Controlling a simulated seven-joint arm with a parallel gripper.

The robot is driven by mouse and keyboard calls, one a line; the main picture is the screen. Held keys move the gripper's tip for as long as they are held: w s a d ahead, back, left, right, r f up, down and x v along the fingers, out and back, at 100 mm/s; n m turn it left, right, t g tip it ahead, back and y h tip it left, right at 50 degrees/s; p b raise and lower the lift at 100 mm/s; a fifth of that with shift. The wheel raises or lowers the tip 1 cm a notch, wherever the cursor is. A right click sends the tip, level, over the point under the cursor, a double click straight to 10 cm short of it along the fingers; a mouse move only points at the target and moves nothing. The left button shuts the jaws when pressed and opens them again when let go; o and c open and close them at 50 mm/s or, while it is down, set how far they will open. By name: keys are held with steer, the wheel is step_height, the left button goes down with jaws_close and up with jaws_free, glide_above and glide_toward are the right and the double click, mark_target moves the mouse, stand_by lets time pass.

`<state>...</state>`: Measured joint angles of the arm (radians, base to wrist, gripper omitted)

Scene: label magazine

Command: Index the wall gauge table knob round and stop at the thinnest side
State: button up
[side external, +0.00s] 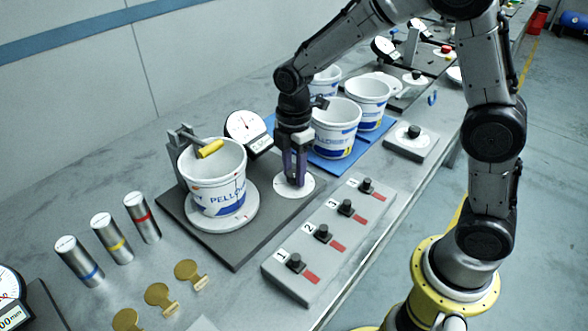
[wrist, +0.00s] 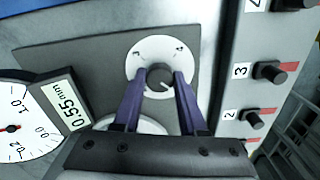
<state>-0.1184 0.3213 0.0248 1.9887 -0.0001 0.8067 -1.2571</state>
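The dark knob (wrist: 160,77) sits in the middle of a white dial ring (wrist: 160,48), with printed numbers, on the grey gauge base plate. In the side view the white dial (side external: 281,185) shows at the foot of my gripper (side external: 297,182), whose fingers hide the knob. In the wrist view the purple fingertips of my gripper (wrist: 161,74) stand on either side of the knob, very close; I cannot tell whether they touch it. The white tub (side external: 217,178) stands upright on the round turntable (side external: 236,220). The dial gauge (side external: 243,126) shows 0.55 mm on its display (wrist: 73,106).
A numbered block with several black knobs (side external: 317,250) lies in front of the plate. Colour-banded cylinders (side external: 112,238) and brass pieces (side external: 188,271) lie at left. More white tubs (side external: 336,127) stand on a blue mat behind my gripper.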

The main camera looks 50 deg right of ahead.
jaws_close()
steer(key=shift+m, duration=0.4)
steer(key=m, duration=0.8)
steer(key=shift+r+m, duration=0.1)
steer(key=shift+m, duration=0.2)
steer(key=m, duration=0.4)
steer(key=shift+m, duration=2.1)
